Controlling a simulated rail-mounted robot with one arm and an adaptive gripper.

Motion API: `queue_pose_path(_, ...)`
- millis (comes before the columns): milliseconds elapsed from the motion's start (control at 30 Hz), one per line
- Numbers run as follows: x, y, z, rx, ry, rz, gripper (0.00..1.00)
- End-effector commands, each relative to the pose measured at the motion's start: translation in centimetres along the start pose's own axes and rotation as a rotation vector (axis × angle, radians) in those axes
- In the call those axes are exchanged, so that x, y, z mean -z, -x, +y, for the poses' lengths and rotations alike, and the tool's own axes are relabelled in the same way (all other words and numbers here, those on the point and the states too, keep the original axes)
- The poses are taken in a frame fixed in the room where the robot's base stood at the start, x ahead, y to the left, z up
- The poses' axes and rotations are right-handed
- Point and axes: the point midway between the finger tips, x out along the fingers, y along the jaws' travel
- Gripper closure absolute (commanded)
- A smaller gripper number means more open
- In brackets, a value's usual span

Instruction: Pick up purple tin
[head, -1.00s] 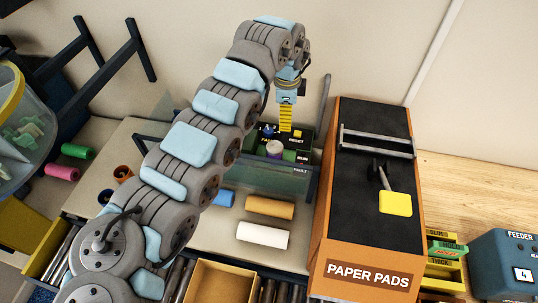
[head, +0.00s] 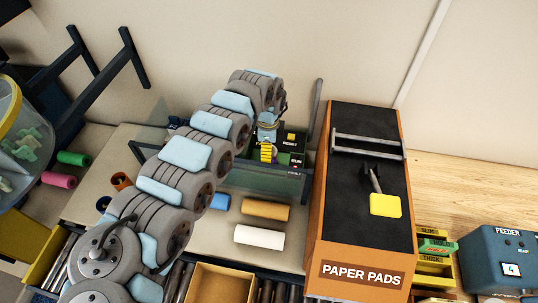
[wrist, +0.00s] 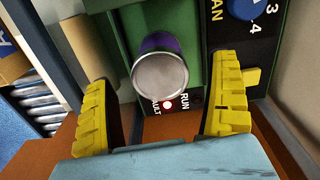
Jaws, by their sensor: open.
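The purple tin (wrist: 158,42) stands on a green surface (wrist: 120,45) of a machine panel, its round silver lid (wrist: 160,75) facing the wrist camera. In the wrist view, the two yellow fingers of my gripper (wrist: 162,70) are spread wide, one on each side of the tin, with clear gaps and nothing held. In the head view my gripper (head: 267,153) points down over the panel and hides most of the tin.
RUN and FAULT labels and a lit red lamp (wrist: 168,104) lie close beside the tin. A blue knob (wrist: 243,8) is on the black panel. A glass guard (head: 262,182) stands in front. The orange paper pads unit (head: 318,225) stands to the right.

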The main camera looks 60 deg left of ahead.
Motion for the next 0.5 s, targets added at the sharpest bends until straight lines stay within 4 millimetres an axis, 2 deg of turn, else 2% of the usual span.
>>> queue_pose_path(267, 0.2, -1.0, 0.0, 0.001, -0.002, 0.001, 0.09)
queue_pose_path(500, 0.3, -3.3, 0.2, -0.004, -0.002, 0.001, 0.09)
